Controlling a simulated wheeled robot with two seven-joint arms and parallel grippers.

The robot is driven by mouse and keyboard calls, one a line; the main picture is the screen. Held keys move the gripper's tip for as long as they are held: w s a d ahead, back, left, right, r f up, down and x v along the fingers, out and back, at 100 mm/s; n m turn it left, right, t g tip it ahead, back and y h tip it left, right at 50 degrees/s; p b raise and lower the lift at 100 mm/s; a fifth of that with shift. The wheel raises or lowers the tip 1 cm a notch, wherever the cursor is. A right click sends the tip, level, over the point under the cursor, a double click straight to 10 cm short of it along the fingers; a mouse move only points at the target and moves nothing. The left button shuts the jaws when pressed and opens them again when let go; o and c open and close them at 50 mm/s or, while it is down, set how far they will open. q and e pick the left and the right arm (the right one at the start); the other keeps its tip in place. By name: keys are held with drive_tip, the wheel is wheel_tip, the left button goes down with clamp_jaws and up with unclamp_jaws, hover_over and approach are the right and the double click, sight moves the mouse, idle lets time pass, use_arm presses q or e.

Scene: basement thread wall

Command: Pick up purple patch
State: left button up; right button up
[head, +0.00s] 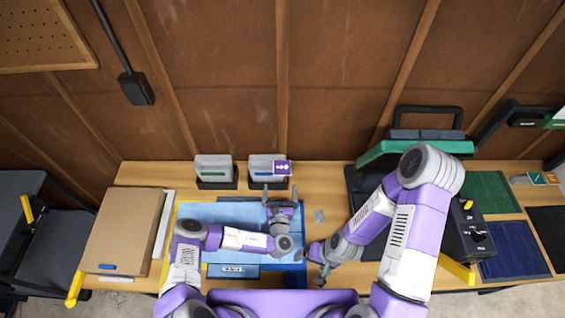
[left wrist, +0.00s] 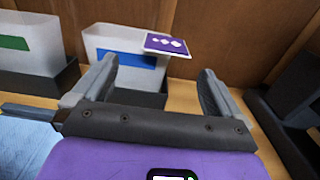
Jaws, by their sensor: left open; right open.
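The purple patch (head: 282,167) with white dots rests on the right rim of a clear bin with a blue label (head: 258,166). It also shows in the left wrist view (left wrist: 168,44), tilted on the bin's upper right corner. My left gripper (head: 280,191) is open and empty, just in front of that bin. In the left wrist view its spread fingers (left wrist: 158,72) point toward the bin and patch, with the patch beyond them and apart from them. My right gripper (head: 310,270) is open, low near the table's front edge.
A bin with a green label (head: 213,167) stands to the left. A blue mat (head: 196,212) lies under my left arm. A cardboard box (head: 122,230) is at the left, a green-and-black machine (head: 415,147) at the right. The wooden wall stands close behind the bins.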

sight(282, 167)
use_arm(q)
drive_tip(key=w, duration=0.5)
drive_tip(key=shift+w+d+r, duration=0.2)
drive_tip(key=shift+w+d, duration=0.1)
drive_tip(key=shift+d, duration=0.1)
drive_tip(key=c, duration=1.1)
